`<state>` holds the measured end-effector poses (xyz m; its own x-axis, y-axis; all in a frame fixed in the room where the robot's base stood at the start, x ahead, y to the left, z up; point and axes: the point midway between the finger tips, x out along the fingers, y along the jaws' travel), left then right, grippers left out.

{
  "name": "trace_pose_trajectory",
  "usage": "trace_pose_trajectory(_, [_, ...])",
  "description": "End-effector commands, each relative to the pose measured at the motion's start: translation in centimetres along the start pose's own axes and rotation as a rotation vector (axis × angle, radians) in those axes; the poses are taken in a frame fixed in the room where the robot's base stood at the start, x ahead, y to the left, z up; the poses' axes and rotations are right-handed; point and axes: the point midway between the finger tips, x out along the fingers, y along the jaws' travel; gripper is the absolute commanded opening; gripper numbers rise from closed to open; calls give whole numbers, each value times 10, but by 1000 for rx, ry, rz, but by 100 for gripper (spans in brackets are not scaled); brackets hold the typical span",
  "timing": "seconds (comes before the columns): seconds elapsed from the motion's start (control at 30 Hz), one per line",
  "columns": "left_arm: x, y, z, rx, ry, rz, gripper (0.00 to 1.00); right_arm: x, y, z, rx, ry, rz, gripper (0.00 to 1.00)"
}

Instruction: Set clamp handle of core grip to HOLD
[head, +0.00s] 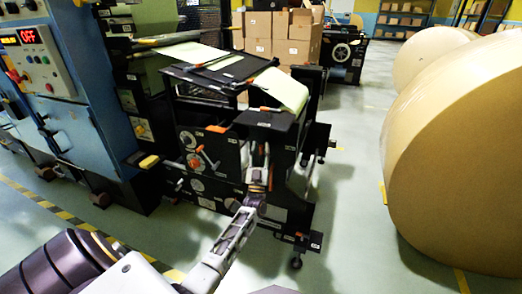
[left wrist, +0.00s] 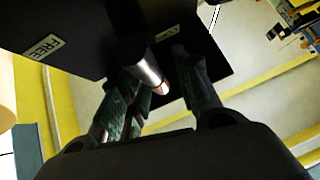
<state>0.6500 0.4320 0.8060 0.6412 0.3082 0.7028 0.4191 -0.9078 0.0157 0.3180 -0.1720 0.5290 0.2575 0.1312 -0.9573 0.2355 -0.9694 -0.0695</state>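In the left wrist view a bare metal rod with a rounded end, which looks like the clamp handle (left wrist: 151,72), sticks out from a black block (left wrist: 85,30). A FREE label (left wrist: 44,47) is on the block's left side. Another small label (left wrist: 168,33) on a black plate is too small to read. My left gripper (left wrist: 163,75) has its fingers apart, with the rod between them. The rod lies nearer the left finger; I cannot tell whether they touch. In the head view my left gripper (head: 260,168) is at the black machine's front (head: 285,140) and hides the handle.
A blue cabinet (head: 85,110) with a red OFF display (head: 32,35) stands at the left. Orange-handled levers (head: 208,158) are on the machine front, left of my gripper. Large kraft rolls (head: 465,150) stand at the right. The floor between machine and rolls is clear.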

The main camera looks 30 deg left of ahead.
Motion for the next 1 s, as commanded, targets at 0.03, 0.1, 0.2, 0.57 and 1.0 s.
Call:
trace_pose_trajectory(0.03, [0, 0, 0, 0, 1, 0, 38, 0, 0, 1, 0, -2, 0, 40])
trace_pose_trajectory(0.1, [0, 0, 0, 0, 1, 0, 38, 0, 0, 2, 0, -5, -1, 40])
trace_pose_trajectory(0.2, [0, 0, -1, 0, 2, 1, 38, 1, -1, 6, 1, -10, -2, 40])
trace_pose_trajectory(0.57, [-10, 0, 0, 0, 1, 0, 38, 1, -1, 4, -1, -8, -2, 40])
trace_pose_trajectory(1.0, [-68, 0, 0, 1, -2, 1, 38, 1, -1, 4, 0, -6, -2, 40])
